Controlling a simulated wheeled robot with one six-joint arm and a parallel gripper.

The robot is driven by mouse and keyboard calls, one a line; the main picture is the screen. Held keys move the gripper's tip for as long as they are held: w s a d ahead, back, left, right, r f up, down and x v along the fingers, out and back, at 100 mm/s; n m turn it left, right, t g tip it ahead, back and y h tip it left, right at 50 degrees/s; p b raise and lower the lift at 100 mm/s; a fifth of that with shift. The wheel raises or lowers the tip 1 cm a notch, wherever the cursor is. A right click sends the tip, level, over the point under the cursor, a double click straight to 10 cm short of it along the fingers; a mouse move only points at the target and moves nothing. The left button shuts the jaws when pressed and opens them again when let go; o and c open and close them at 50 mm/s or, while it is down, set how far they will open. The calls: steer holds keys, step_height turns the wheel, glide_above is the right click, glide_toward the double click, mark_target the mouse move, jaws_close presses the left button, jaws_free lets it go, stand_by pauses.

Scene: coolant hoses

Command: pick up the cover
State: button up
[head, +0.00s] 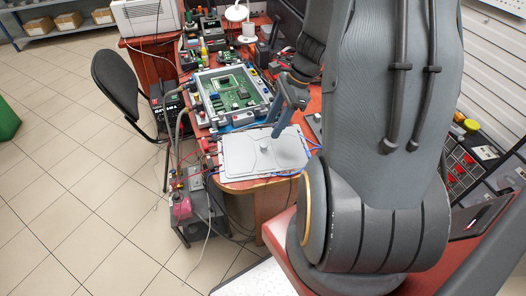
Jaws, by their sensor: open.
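The cover (240,158) is a light grey plate with a raised round part on its right and a small darker disc near its middle. It lies flat at the front end of the red table. My gripper (279,130) is seen beyond my large arm link, with its blue-grey fingers pointing down above the cover's back edge. It is open, and nothing shows between its fingers. I cannot tell whether a fingertip touches the cover.
Behind the cover, an open grey housing with a green circuit board (235,86) sits on the table (243,185). Red and blue hoses run beside the cover. A black chair (118,82) and cart (188,205) stand left. Tiled floor is free farther left.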

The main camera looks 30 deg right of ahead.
mark_target(264, 144)
steer(key=shift+m, duration=0.4)
steer(key=shift+p+x, duration=0.5)
steer(key=shift+x, duration=3.5)
steer(key=shift+s+d, duration=0.1)
steer(key=shift+d, duration=0.1)
jaws_close()
step_height(264, 144, up, 10)
